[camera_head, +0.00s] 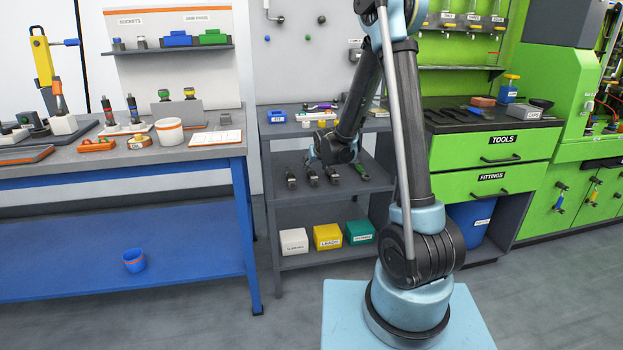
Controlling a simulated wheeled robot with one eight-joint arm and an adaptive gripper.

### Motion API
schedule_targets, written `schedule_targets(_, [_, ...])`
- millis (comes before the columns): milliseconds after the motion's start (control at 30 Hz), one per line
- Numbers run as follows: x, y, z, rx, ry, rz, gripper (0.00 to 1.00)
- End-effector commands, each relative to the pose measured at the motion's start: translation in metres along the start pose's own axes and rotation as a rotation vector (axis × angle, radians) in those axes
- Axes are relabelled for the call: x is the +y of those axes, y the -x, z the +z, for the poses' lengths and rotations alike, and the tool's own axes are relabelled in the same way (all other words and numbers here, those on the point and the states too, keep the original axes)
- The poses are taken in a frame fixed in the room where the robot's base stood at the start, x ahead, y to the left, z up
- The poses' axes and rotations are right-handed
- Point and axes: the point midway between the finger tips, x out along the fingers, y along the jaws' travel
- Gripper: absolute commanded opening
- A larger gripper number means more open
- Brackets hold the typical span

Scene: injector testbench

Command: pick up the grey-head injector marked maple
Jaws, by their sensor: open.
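Several dark, slender injector-like items (291,178) lie side by side on the middle shelf of the grey rack. Their marks and head colours are too small to read, so I cannot tell which one is the grey-head injector marked maple. My gripper (338,161) is at the end of the dark arm, inside the rack just above the right part of this row. It is open, and I see nothing held in it. Its fingers are small and dark against the shelf. Contact with an item cannot be made out.
The rack's top shelf (272,128) is close above my gripper. White, yellow and teal boxes (327,237) stand on its bottom shelf. A blue workbench (200,158) with tools and a white cup is at left. Green drawers (490,150) stand at right. Floor before the rack is clear.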

Motion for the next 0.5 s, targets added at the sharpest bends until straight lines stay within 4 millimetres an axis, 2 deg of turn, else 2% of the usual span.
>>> schedule_targets(300, [0.000,-0.036,0.000,0.000,0.000,0.001,0.55])
schedule_targets(500, [0.000,-0.046,0.000,0.000,0.000,0.001,0.55])
